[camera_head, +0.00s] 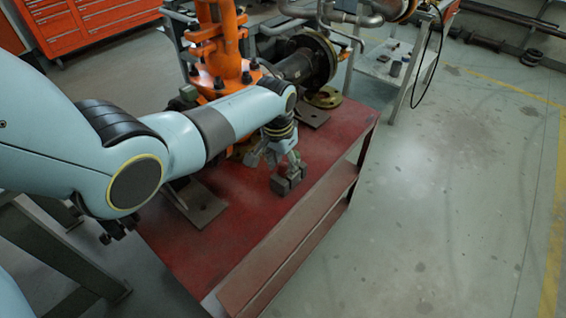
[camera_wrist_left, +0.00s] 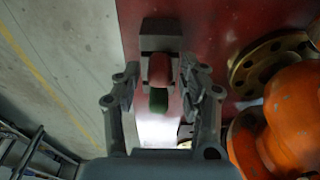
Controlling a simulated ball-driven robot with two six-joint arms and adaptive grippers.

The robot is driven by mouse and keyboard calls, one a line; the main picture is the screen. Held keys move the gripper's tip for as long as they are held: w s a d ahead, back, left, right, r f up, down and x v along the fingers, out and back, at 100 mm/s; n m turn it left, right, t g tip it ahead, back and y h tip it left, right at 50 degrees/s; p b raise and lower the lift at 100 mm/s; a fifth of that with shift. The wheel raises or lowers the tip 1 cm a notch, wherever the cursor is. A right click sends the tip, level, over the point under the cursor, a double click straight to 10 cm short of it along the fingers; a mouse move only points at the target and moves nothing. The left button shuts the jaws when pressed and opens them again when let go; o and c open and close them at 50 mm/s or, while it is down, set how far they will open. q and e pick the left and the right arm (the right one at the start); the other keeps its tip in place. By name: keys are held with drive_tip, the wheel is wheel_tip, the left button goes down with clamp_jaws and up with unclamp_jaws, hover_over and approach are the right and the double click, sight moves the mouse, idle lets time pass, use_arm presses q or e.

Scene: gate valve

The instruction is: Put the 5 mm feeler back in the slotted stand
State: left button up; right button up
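The slotted stand (camera_head: 289,181) is a small dark grey block on the red table, near its right side. It also shows at the top of the left wrist view (camera_wrist_left: 160,34). In that view a red piece (camera_wrist_left: 160,69) and a green piece (camera_wrist_left: 158,100) line up below the block; they may be feeler handles. I cannot tell which is the 5 mm feeler, nor whether either sits in a slot. My left gripper (camera_head: 282,160) is close over the stand. Its fingers (camera_wrist_left: 157,80) are spread on both sides of the coloured pieces, with visible gaps. My right gripper is out of view.
The red table (camera_head: 240,215) carries an orange valve body (camera_head: 222,50) with a dark flanged pipe (camera_head: 305,62) behind my gripper. A grey metal plate (camera_head: 200,205) lies at left. Open floor (camera_head: 450,200) is to the right.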

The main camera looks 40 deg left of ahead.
use_arm(q)
drive_tip(key=shift+o, duration=0.5)
drive_tip(key=shift+r, duration=0.3)
wheel_tip(320, 180, up, 11)
drive_tip(key=s, duration=0.1)
drive_tip(key=shift+s+r, duration=0.15)
drive_tip(key=shift+s, duration=0.05)
